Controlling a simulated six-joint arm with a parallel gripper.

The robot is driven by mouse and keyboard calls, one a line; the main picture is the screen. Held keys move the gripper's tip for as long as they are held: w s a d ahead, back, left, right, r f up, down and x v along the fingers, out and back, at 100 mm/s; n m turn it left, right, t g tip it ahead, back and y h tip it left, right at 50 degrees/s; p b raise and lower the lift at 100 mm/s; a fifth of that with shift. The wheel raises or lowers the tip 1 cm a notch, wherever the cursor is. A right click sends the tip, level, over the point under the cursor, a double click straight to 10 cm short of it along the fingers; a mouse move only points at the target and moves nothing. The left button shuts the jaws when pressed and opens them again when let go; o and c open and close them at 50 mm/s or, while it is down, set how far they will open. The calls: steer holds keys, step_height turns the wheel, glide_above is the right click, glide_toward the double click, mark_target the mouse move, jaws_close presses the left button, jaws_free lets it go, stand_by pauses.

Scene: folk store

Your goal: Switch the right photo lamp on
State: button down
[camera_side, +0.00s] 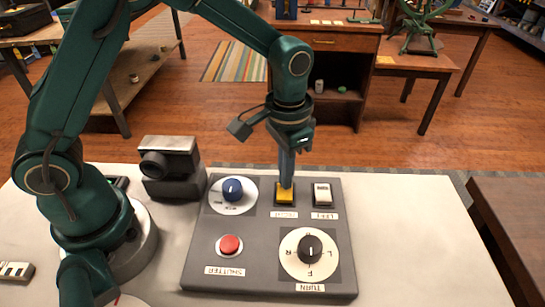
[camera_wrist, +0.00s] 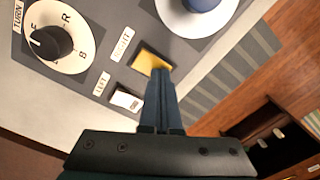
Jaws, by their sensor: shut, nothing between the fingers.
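A grey control panel (camera_side: 260,272) lies on the white table. Its yellow rocker switch (camera_side: 285,198) is beside the label that reads RIGHT in the wrist view (camera_wrist: 122,44); the switch shows there too (camera_wrist: 150,60). A white rocker switch (camera_side: 322,194), labelled LEFT, sits beside it and also shows in the wrist view (camera_wrist: 126,100). My gripper (camera_side: 286,186) is shut and empty, pointing down with its fingertips at the yellow switch. The fingertips (camera_wrist: 161,72) cover part of that switch's edge. I cannot tell whether they press it or hover just above.
A blue knob (camera_side: 233,189), a red shutter button (camera_side: 230,244) and a black turn dial (camera_side: 310,249) share the panel. A dark camera-like device (camera_side: 172,170) stands behind its left side. The white table (camera_side: 420,240) is clear to the right.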

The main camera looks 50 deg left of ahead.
steer(key=shift+r, duration=0.1)
step_height(320, 180, up, 7)
stand_by(0.7)
step_height(320, 180, up, 6)
steer(key=f+t, duration=0.1)
steer(key=t, duration=0.1)
glide_above(273, 185)
steer(key=s+a+r+n+t, duration=0.2)
steer(key=s+a+r, duration=0.1)
steer(key=s+r, duration=0.1)
steer(key=s+a+f+n+t, duration=0.1)
steer(key=s+a+f, duration=0.1)
steer(key=s, duration=0.6)
steer(key=shift+s+f+t, duration=0.2)
steer(key=shift+f+t, duration=0.1)
steer(key=shift+f, duration=0.5)
